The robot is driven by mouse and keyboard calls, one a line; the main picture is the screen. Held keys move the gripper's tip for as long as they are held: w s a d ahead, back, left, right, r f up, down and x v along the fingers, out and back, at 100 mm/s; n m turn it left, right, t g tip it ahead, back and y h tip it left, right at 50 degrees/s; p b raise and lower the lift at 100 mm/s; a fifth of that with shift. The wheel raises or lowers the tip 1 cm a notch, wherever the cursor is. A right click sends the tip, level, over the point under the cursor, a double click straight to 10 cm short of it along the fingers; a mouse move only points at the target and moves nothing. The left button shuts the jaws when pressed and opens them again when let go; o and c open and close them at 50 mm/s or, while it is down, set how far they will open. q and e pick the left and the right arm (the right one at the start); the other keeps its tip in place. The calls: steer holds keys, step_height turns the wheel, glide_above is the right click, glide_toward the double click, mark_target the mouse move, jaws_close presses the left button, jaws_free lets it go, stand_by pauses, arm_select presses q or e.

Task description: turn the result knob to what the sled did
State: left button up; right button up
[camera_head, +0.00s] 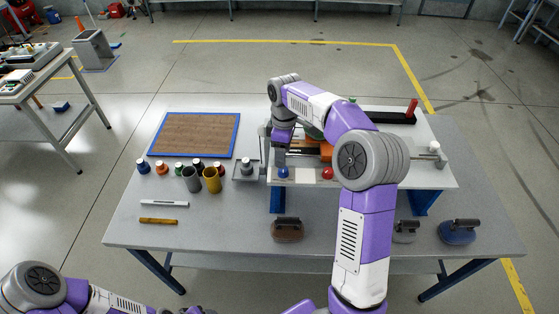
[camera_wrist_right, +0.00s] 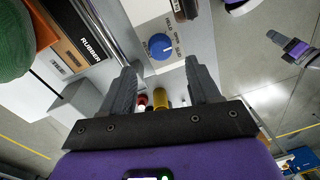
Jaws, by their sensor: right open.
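The blue result knob (camera_head: 283,173) is on the front edge of the rig's pale panel. In the right wrist view the knob (camera_wrist_right: 160,46) sits beyond my fingertips, with small printed words around it; its pointed setting is too small to read surely. My right gripper (camera_wrist_right: 162,72) is open and empty, its fingers either side of the line to the knob and apart from it. In the head view my right gripper (camera_head: 281,150) is just above and behind the knob.
A red knob (camera_head: 327,174) is right of the blue one. Two cups, grey (camera_head: 192,180) and yellow (camera_head: 212,180), and several small bottles stand left of the rig. A blue-rimmed brown board (camera_head: 236,137) lies behind them. The bench's front left is mostly clear.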

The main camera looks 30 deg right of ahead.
mark_target(283, 171)
steer(key=f, duration=0.5)
steer(key=shift+s+a+f, duration=0.15)
steer(key=shift+s+f, duration=0.1)
steer(key=shift+f, duration=0.05)
steer(key=c, duration=1)
steer(key=shift+c, duration=0.2)
steer(key=shift+m, duration=0.3)
steer(key=m, duration=0.3)
steer(key=shift+m, duration=0.4)
steer(key=shift+m+t+p, duration=0.3)
steer(key=shift+m, duration=1.9)
